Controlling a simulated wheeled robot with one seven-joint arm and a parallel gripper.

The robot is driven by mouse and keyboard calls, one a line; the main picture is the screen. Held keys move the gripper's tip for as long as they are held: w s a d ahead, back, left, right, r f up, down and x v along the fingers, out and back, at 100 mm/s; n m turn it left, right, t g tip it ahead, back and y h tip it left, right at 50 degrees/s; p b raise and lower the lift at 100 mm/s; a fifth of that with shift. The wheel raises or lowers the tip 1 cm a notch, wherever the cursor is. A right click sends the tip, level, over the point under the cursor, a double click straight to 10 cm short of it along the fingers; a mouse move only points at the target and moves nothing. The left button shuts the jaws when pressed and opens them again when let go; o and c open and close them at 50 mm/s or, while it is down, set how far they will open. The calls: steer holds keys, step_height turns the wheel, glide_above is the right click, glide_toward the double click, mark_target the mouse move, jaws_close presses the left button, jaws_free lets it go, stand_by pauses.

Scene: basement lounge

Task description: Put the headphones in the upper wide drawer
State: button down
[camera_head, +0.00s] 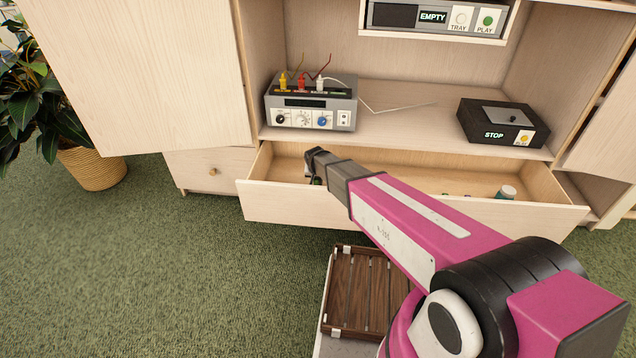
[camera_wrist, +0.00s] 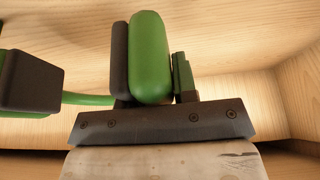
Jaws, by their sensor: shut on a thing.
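The upper wide drawer (camera_head: 420,209) is pulled open below the cabinet's shelf in the head view. My gripper (camera_head: 315,171) reaches down into its left part. In the wrist view my gripper (camera_wrist: 153,92) is shut on the green headphones (camera_wrist: 151,58), at one ear cup with a black pad. The other, dark ear cup shows at the left, joined by a green band. Pale wooden drawer walls surround them. In the head view my gripper hides most of the headphones; only a bit of green shows. I cannot tell whether they touch the drawer floor.
A white jar (camera_head: 507,192) and small items lie at the drawer's right. A grey device with knobs (camera_head: 311,104) and a black box (camera_head: 503,123) stand on the shelf above. A slatted wooden tray (camera_head: 357,290) is below my arm. A potted plant (camera_head: 92,167) stands left.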

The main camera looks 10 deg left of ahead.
steer(key=shift+f, duration=1.35)
steer(key=shift+f, duration=0.15)
steer(key=c, duration=0.9)
jaws_free()
steer(key=shift+v, duration=3.9)
steer(key=shift+a, duration=0.1)
